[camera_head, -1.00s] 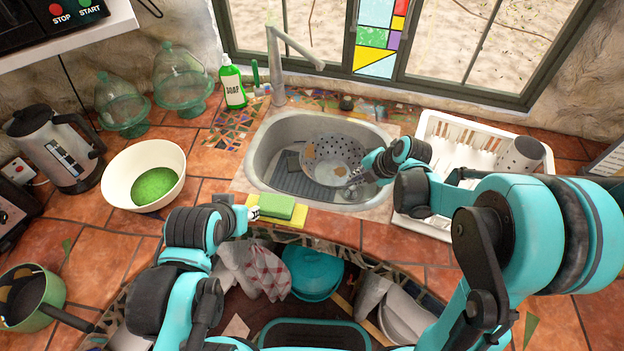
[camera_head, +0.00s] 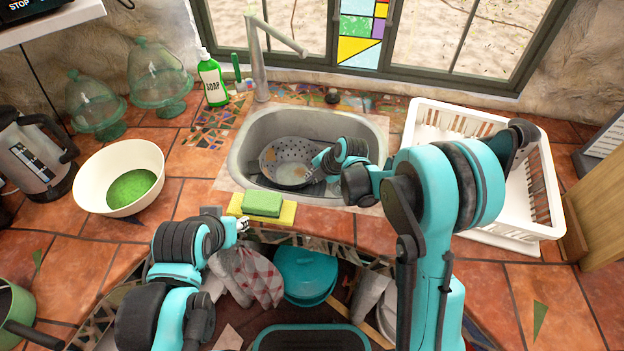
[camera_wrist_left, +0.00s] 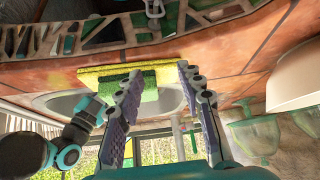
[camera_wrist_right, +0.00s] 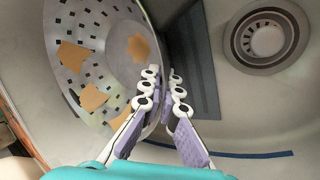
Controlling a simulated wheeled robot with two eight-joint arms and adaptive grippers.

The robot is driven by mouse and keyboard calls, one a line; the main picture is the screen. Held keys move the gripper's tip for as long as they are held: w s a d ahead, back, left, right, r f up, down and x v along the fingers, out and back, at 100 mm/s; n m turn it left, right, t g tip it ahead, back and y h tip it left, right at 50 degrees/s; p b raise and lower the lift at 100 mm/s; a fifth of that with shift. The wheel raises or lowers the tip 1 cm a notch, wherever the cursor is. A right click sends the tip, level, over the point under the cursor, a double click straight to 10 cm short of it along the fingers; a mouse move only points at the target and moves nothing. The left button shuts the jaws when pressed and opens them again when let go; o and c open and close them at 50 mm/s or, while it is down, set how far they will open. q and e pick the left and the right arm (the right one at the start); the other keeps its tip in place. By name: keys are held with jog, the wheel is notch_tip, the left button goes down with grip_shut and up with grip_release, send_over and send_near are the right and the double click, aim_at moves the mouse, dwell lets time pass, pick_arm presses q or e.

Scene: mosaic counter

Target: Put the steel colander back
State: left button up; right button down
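The steel colander (camera_head: 284,166) is a perforated grey bowl with brownish-orange patches inside. It is tilted in the left part of the sink (camera_head: 243,137). In the right wrist view the colander (camera_wrist_right: 95,42) fills the upper left, and its rim passes between the fingers of my right gripper (camera_wrist_right: 162,76). These fingers are close together on the rim, one inside and one outside. In the head view my right gripper (camera_head: 322,162) is at the colander's right edge. My left gripper (camera_head: 243,225) is empty near the counter's front edge; its fingers (camera_wrist_left: 156,76) are apart in the left wrist view.
A white dish rack (camera_head: 541,225) stands right, partly hidden by my right arm. A white bowl (camera_head: 90,172) and soap bottle (camera_head: 213,82) stand left. The sink drain (camera_wrist_right: 265,38) is clear.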

jog(key=c, duration=1.7)
grip_release()
jog(key=shift+s+d+r, duration=0.1)
jog(key=shift+r, duration=0.2)
jog(key=p+v, duration=0.4)
jog(key=v, duration=0.7)
jog(key=shift+s+d+r, duration=0.1)
jog(key=shift+d+r, duration=0.05)
